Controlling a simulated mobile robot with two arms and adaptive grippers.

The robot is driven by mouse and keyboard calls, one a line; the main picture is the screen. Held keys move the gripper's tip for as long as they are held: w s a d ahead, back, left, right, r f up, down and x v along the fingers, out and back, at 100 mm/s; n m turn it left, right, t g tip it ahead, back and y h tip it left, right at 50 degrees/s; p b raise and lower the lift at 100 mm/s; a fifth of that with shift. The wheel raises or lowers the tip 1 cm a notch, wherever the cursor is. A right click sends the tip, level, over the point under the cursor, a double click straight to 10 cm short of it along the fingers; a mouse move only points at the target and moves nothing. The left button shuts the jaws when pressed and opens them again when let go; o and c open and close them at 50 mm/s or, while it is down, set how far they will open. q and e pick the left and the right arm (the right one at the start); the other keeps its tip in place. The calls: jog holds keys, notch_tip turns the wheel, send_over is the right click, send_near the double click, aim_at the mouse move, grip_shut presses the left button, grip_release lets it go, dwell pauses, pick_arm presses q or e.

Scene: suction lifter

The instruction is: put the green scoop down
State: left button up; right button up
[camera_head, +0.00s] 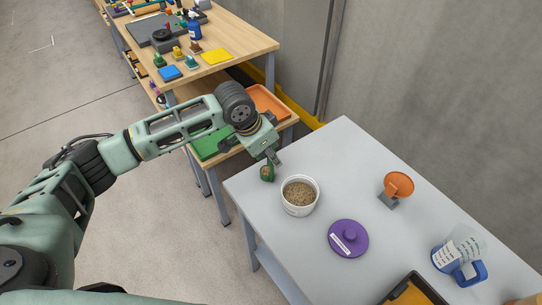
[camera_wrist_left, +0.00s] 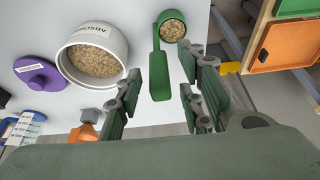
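The green scoop (camera_head: 267,173) is at the left edge of the grey-white table (camera_head: 300,245), beside the white tub. In the left wrist view its round bowl (camera_wrist_left: 172,29) holds tan granules, and its flat handle (camera_wrist_left: 160,82) points toward my left gripper. My left gripper (camera_wrist_left: 162,104) is open, with one finger on each side of the handle and a visible gap on both sides. In the head view the gripper (camera_head: 271,156) is just above the scoop. Whether the scoop rests fully on the tabletop is hard to tell. My right gripper is not in view.
The white tub (camera_head: 299,196) of granules stands right beside the scoop. A purple lid (camera_head: 348,239), orange funnel (camera_head: 398,185), blue-handled clear jug (camera_head: 462,262) and black tray (camera_head: 414,290) are farther right. A wooden bench (camera_head: 235,40) with parts stands behind.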

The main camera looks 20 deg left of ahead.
pick_arm(q)
jog(key=b+v, duration=0.1)
jog(key=v, duration=1)
jog(key=shift+b, duration=0.4)
